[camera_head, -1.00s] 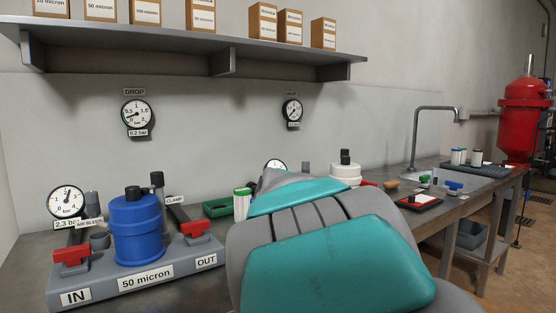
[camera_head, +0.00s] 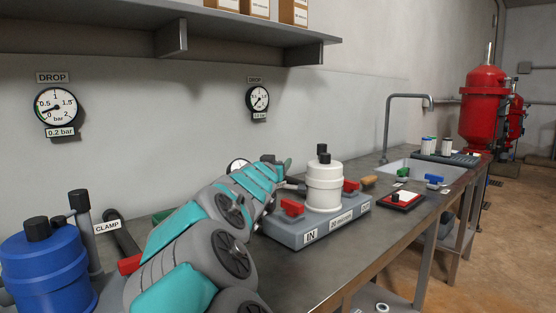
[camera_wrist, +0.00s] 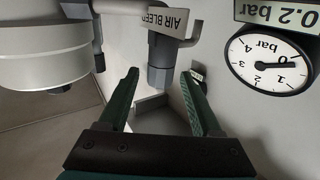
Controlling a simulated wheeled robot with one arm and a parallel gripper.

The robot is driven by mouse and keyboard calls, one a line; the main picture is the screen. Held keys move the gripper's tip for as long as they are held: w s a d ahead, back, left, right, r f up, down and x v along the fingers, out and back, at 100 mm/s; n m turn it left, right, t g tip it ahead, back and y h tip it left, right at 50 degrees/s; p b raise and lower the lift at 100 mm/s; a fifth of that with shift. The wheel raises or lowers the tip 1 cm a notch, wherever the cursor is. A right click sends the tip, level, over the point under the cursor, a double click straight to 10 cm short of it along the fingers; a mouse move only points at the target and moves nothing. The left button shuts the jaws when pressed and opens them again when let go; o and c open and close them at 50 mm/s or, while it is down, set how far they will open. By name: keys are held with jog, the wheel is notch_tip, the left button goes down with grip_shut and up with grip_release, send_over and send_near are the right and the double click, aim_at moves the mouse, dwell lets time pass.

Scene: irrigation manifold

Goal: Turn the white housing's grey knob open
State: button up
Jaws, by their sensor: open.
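The white housing (camera_head: 323,187) stands upright on a grey base marked IN at the right of my arm in the head view. It also fills the upper left of the wrist view (camera_wrist: 45,65), upside down. My gripper (camera_wrist: 158,74) is open, with one green finger on each side of the knob. The knob's end lies between the fingertips, with a gap visible on both sides. In the head view my arm hides the knob.
A pressure gauge (camera_wrist: 272,60) sits right of the knob in the wrist view, its label reading 0.2 bar. The white housing's base carries red valve handles (camera_head: 292,208). A blue housing (camera_head: 48,270) stands front left. The bench front (camera_head: 340,265) is clear.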

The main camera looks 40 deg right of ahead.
jog(key=shift+p+x, duration=0.3)
jog(key=shift+x, duration=1.5)
grip_shut()
